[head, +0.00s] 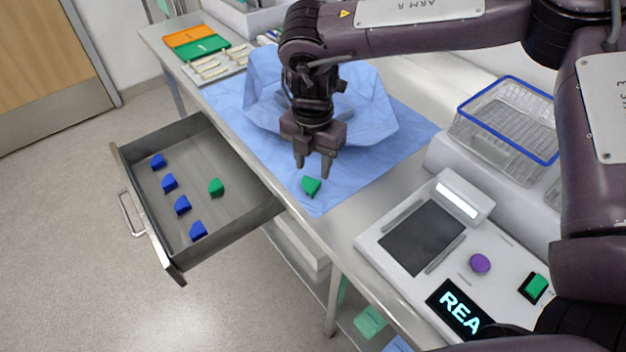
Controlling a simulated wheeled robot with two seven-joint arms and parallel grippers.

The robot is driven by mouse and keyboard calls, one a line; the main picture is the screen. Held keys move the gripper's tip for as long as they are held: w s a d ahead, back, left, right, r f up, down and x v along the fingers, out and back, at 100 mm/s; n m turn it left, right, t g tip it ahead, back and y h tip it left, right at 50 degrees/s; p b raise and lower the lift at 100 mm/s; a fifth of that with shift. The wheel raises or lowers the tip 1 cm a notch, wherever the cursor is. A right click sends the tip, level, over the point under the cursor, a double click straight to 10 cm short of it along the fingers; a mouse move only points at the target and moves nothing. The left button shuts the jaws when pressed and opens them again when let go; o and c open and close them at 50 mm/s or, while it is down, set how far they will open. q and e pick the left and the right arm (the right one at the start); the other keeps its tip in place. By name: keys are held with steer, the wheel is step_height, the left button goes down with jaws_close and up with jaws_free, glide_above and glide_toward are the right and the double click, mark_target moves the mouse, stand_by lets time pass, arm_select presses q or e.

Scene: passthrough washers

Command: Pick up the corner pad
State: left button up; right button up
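A green corner pad (311,186), a small wedge with a rounded side, lies on the blue sheet (385,105) near the table's front edge. My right gripper (312,169) points down just above and behind it, fingers apart, with nothing seen between them. I cannot tell whether a fingertip touches the pad. Another green pad (216,187) lies in the open drawer (190,145), along with several blue pads (169,183) in a row on its left side. My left gripper is not in view.
A crumpled blue wrap (365,110) stands behind the gripper. A white device (385,240) with a dark plate and purple button (480,263) is at right, below a blue-rimmed wire basket (495,145). Green and orange trays (200,47) are at the back left.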

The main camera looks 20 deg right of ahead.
mark_target(312, 189)
step_height(312, 189, down, 7)
steer(key=shift+a+r+p, duration=0.1)
steer(key=shift+r+p, duration=0.1)
steer(key=shift+p, duration=0.7)
steer(key=shift+f, duration=0.3)
jaws_close()
